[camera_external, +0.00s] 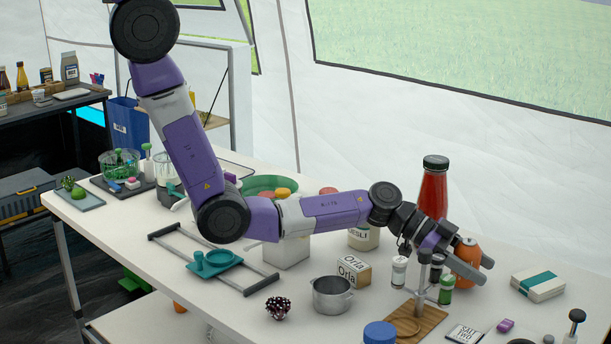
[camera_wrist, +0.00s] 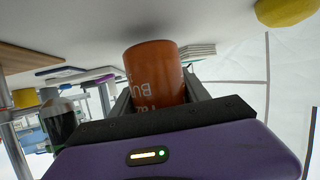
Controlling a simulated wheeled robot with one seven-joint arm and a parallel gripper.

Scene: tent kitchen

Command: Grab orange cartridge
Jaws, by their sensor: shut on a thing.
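The orange cartridge (camera_external: 467,251) is a small orange cylinder at the right part of the white table. My gripper (camera_external: 482,272) has its two fingers on either side of it and is shut on it. In the wrist view the orange cartridge (camera_wrist: 153,72) sits between the dark fingers (camera_wrist: 158,95), with pale lettering on its side. The fingers and palm hide part of it. I cannot tell whether its base touches the table.
A tall red bottle (camera_external: 433,190) stands close behind my gripper. A green-labelled jar (camera_external: 446,289), a metal stand on a wooden board (camera_external: 430,317) and a white jar (camera_external: 398,271) are close on the left. A white-green box (camera_external: 538,284) lies to the right.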

